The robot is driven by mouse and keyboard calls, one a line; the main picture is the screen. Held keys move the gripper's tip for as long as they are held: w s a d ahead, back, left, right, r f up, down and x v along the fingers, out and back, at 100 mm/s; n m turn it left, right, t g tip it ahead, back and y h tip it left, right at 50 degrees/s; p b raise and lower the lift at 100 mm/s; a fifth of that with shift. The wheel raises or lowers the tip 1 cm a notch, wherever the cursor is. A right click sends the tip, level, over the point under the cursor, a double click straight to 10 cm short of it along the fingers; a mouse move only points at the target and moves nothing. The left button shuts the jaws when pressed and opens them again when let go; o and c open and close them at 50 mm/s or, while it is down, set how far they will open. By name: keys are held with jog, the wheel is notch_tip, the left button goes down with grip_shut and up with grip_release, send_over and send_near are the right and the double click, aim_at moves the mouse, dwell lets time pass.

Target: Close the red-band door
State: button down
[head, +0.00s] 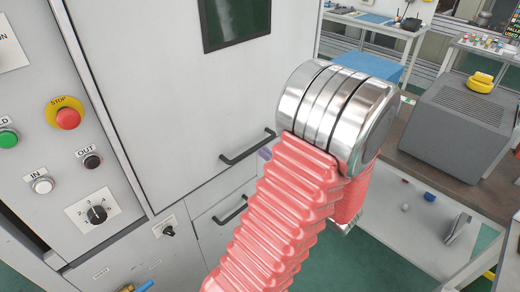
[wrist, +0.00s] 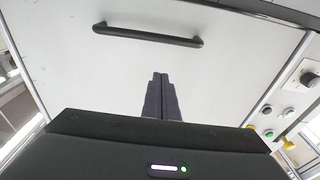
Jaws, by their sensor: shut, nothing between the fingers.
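A white cabinet's large upper door (head: 170,100) has a dark window and a black bar handle (head: 248,147) near its lower edge. It looks roughly flush with the frame, but I cannot tell if it is fully closed. A smaller lower door (head: 212,240) has its own black handle (head: 231,209). No red band shows on either door. In the wrist view, my gripper (wrist: 161,76) has its dark fingers together and empty, pointing at a white panel (wrist: 220,75). A black handle (wrist: 148,34) lies beyond the fingertips. I cannot tell whether they touch the panel.
A control panel with a red stop button (head: 67,118), green button and rotary knob (head: 96,213) is left of the doors. At right, a grey box (head: 460,120) stands on a brown table. Green floor shows below. My arm hides the doors' right side.

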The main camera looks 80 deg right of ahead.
jog(key=shift+v, duration=1.35)
jog(key=shift+w, duration=0.1)
